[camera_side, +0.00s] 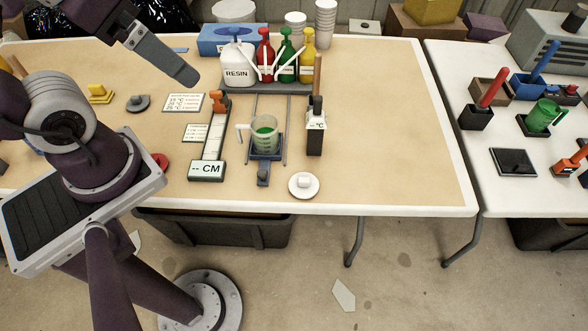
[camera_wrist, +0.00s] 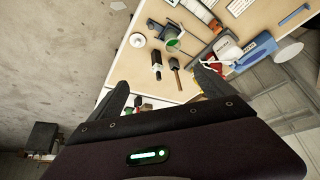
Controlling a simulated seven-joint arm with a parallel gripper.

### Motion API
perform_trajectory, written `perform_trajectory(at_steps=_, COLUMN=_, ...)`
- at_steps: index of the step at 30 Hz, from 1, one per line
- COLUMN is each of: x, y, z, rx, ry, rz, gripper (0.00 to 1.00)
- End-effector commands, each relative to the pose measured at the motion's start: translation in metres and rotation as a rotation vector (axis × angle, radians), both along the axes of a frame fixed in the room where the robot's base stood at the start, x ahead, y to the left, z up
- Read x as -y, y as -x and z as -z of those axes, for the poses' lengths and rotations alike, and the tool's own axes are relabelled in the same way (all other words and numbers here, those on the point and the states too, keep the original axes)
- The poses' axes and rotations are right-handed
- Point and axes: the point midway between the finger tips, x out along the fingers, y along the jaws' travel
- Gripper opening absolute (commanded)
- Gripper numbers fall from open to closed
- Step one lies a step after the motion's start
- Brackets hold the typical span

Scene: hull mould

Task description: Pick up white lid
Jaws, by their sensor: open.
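The white lid (camera_side: 303,185) is a round disc with a raised knob, lying flat on the tan table near its front edge. In the wrist view it shows as a small white disc (camera_wrist: 137,40) near the table edge. My gripper (camera_side: 190,78) is high over the back left of the table, well away from the lid. In the wrist view its two fingers (camera_wrist: 163,82) are spread apart, with nothing between them. Only part of the gripper shows in the side view.
A measuring cup (camera_side: 264,133) with green contents stands left of the lid. A black-and-white temperature device (camera_side: 316,135) stands behind it, and a scale marked CM (camera_side: 207,170) lies further left. Bottles (camera_side: 265,58) line the back. Table right of the lid is clear.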

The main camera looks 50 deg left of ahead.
Motion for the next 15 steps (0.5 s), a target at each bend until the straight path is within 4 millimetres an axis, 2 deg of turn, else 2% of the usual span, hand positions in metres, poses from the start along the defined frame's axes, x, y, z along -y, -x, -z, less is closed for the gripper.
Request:
perform_trajectory(at_steps=6, x=0.0, y=-0.001, z=0.0, rx=-0.001, ry=-0.003, rz=0.004, gripper=0.93)
perform_trajectory(at_steps=8, x=-0.002, y=-0.007, z=0.001, rx=-0.017, ry=-0.034, rz=0.038, gripper=0.93)
perform_trajectory(at_steps=11, x=-0.005, y=-0.037, z=0.01, rx=-0.087, ry=-0.172, rz=0.221, gripper=0.93)
perform_trajectory(at_steps=14, x=-0.004, y=-0.085, z=0.034, rx=-0.188, ry=-0.361, rz=0.554, gripper=0.93)
perform_trajectory(at_steps=15, x=-0.001, y=-0.105, z=0.049, rx=-0.225, ry=-0.425, rz=0.703, gripper=0.93)
